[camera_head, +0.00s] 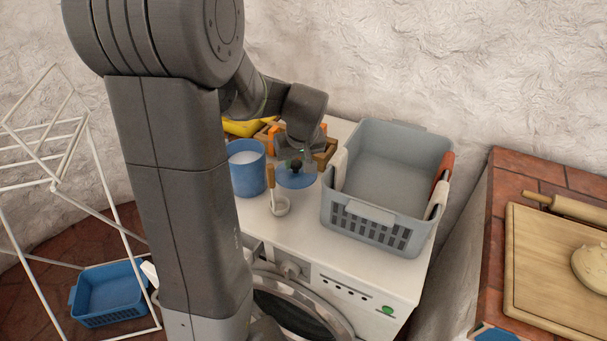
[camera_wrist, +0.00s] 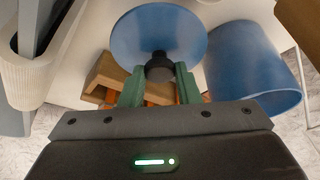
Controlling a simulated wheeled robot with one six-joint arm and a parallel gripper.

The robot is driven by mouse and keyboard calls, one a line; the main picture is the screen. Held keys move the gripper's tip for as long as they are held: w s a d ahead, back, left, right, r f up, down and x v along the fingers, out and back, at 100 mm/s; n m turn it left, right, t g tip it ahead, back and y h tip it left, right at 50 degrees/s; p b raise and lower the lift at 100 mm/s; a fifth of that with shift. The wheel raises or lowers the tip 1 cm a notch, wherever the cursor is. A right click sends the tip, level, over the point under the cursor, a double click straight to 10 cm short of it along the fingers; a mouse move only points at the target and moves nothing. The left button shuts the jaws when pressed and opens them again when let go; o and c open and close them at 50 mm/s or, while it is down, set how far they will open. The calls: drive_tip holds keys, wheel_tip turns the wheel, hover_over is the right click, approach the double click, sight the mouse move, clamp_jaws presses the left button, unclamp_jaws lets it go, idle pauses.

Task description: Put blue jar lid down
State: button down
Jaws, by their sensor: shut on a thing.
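The blue jar lid (camera_head: 296,181) is a round disc with a dark knob. My gripper (camera_head: 296,164) is shut on that knob, above the white machine top (camera_head: 300,235). The lid (camera_wrist: 158,30) and its knob between my green fingers (camera_wrist: 160,82) also show in the wrist view. I cannot tell whether the lid touches the top. An open blue jar (camera_head: 246,176) stands just left of the lid; it is on the right in the wrist view (camera_wrist: 255,70). The lid is beside the jar, not on it.
A grey basket (camera_head: 376,218) stands close to the right of the lid. A small white ladle (camera_head: 280,207) with a wooden handle is in front. A wooden box (camera_head: 325,153) and yellow item (camera_head: 243,128) are behind. The front of the machine top is mostly clear.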

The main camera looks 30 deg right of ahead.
sight(297, 168)
drive_tip(key=shift+f, duration=2.25)
drive_tip(key=shift+f, duration=0.2)
drive_tip(key=c, duration=1.1)
unclamp_jaws()
drive_tip(key=shift+r, duration=0.4)
drive_tip(key=v, duration=1.1)
drive_tip(key=shift+s+a+r, duration=0.15)
drive_tip(key=shift+s+r, duration=0.1)
drive_tip(key=shift+s, duration=0.05)
